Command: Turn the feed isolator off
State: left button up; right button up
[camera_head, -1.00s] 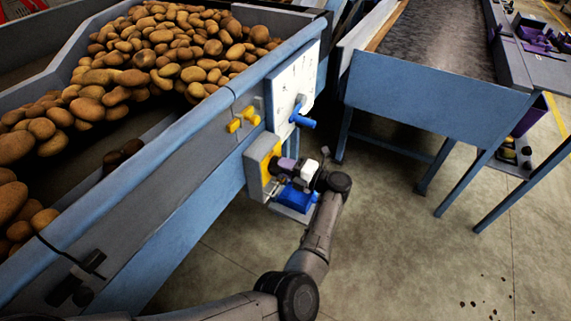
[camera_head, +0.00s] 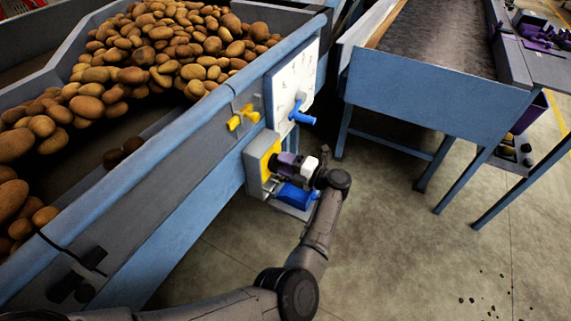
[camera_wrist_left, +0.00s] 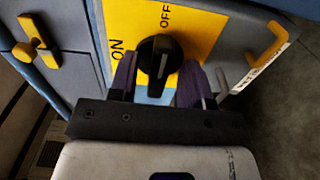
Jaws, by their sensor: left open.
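The feed isolator is a yellow plate (camera_head: 264,160) on a grey box at the side of the blue hopper. In the left wrist view its yellow plate (camera_wrist_left: 188,40) carries the words ON at the left and OFF at the top. A black rotary knob (camera_wrist_left: 158,58) sits in its middle; which word it points to is hard to tell. My left gripper (camera_head: 277,162) is at the isolator, open. In the left wrist view its purple fingers (camera_wrist_left: 157,82) stand on either side of the knob, with no clear contact. My right gripper is out of view.
A yellow handle (camera_head: 243,118) and a white dial panel with a blue lever (camera_head: 301,116) are just above the isolator.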

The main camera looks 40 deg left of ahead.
pick_arm(q)
jog(key=shift+d, duration=0.1)
jog(key=w+d+b, duration=0.1)
jog(key=w+d, duration=0.1)
jog(key=d, duration=1.1)
jog(key=shift+w+d, duration=0.2)
jog(key=shift+w, duration=0.05)
